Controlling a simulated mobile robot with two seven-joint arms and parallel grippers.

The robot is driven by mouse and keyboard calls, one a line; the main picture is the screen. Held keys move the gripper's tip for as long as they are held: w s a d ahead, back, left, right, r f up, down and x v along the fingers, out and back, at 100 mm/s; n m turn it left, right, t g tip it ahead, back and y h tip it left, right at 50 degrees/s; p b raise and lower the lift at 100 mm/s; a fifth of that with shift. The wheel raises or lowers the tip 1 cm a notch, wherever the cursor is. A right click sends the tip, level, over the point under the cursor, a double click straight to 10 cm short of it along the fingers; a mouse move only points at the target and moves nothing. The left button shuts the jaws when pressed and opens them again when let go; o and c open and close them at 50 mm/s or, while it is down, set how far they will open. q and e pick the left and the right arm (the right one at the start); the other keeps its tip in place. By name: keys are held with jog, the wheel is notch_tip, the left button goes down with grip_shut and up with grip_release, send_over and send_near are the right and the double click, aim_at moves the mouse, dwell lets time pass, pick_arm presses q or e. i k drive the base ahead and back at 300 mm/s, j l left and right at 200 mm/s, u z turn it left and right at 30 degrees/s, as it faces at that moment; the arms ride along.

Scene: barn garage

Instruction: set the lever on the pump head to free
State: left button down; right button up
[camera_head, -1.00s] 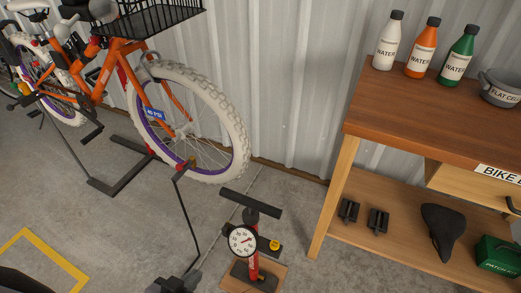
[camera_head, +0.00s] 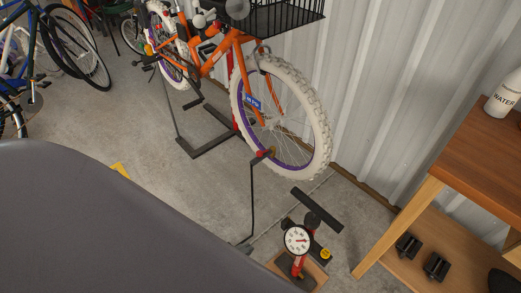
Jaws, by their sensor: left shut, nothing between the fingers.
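The pump head (camera_head: 265,153), small with a red-orange part, sits at the lower rim of the bicycle's white-tyred front wheel (camera_head: 322,125). Its lever is too small to read. A thin black hose (camera_head: 253,195) hangs down from it. The floor pump (camera_head: 299,262) stands to the right of the hose, with a white dial and black handle. A large smooth grey part of mine fills the lower left. My right gripper is not in view.
The orange bicycle (camera_head: 232,52) stands on a dark stand (camera_head: 205,148) by the corrugated wall (camera_head: 370,90). A wooden bench (camera_head: 480,140) with a white bottle (camera_head: 503,95) is at right; black pedals (camera_head: 436,265) lie on its lower shelf. Other bikes (camera_head: 75,50) stand far left.

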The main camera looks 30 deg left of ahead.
aim_at(259, 153)
jog(key=i+j+z, duration=0.15)
jog(key=j, duration=0.55)
jog(key=i+j+z, duration=0.15)
jog(key=j, duration=0.6)
jog(key=j+z, duration=0.15)
jog(key=j, duration=0.6)
